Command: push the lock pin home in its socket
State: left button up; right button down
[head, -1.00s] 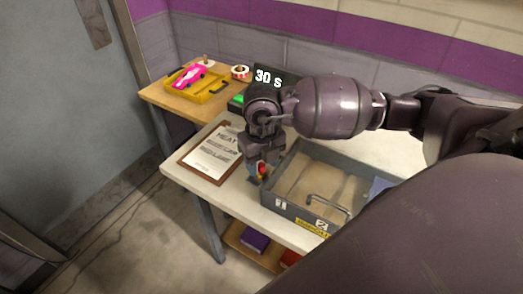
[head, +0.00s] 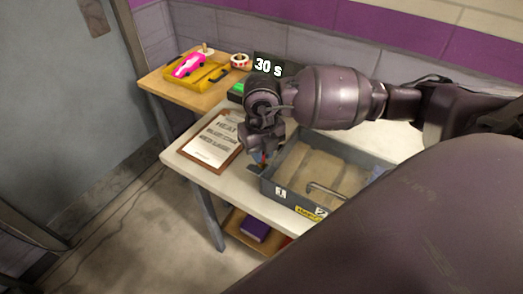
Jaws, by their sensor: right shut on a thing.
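My right gripper (head: 260,158) points down at the left end of the grey tray, over the white table. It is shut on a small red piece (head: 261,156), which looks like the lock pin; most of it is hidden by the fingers. A small dark grey block (head: 256,169) sits just below the fingertips, beside the tray's left corner. It may be the socket, but it is too small to tell, and I cannot see how deep the pin sits. My left gripper is not in view.
The grey tray (head: 292,199) with a metal handle stands right of the gripper. A clipboard (head: 213,142) lies to its left. Behind are a 30 s display (head: 268,67), a yellow tray (head: 208,77) with a pink car (head: 188,65), and a tape roll (head: 240,60). My arm covers the lower right.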

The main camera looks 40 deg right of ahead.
dwell(0.4)
jog(key=c, duration=1)
grip_release()
jog(key=shift+f, duration=0.1)
notch_tip(320, 180, up, 9)
jog(key=shift+r, duration=0.95)
